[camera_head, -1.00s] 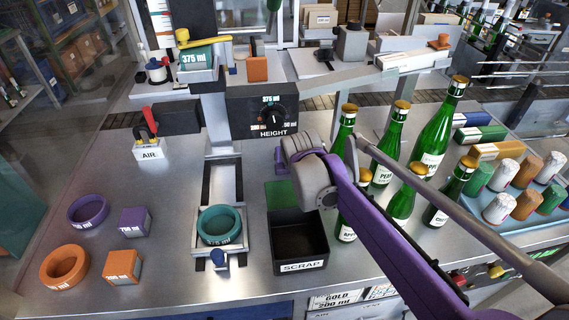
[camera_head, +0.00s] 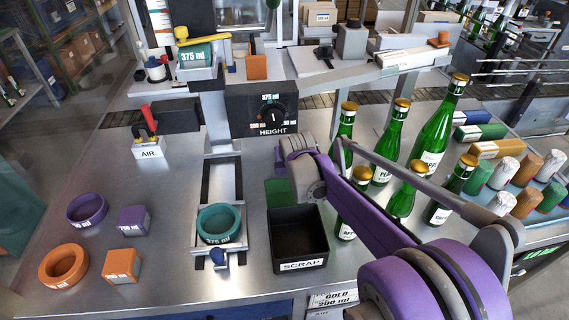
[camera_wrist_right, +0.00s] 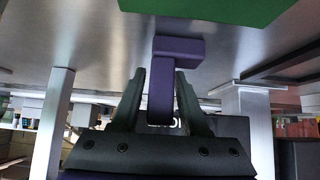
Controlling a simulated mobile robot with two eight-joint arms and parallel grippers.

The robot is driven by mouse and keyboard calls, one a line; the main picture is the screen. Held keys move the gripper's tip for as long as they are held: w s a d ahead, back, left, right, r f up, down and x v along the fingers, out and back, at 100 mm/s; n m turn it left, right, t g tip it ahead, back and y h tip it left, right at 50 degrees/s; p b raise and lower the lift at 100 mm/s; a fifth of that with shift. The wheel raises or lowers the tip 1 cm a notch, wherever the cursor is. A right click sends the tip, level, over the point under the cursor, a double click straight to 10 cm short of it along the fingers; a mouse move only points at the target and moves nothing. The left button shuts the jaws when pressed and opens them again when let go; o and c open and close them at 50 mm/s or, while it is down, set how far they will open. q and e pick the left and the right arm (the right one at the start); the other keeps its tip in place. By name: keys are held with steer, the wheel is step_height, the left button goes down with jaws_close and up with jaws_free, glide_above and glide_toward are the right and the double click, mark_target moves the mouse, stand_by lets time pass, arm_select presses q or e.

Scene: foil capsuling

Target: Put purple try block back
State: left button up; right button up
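In the head view my right arm comes in from the right, and its wrist (camera_head: 304,172) is over the table beside the green pad (camera_head: 279,192). Its fingers are hidden there. In the right wrist view, a purple L-shaped piece (camera_wrist_right: 178,52) lies between the two dark fingers of my right gripper (camera_wrist_right: 161,80). The fingers stand close on both sides of it. I cannot tell whether they press on it. A purple block (camera_head: 134,220) with a white label sits at the left of the table, right of a purple ring (camera_head: 87,209). My left gripper is not in view.
A black scrap bin (camera_head: 299,240) stands in front of the green pad. Several green bottles (camera_head: 395,140) stand close right of my wrist. A teal ring (camera_head: 219,224) sits in the fixture. An orange ring (camera_head: 64,266) and orange block (camera_head: 122,265) are at front left.

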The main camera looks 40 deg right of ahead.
jaws_close()
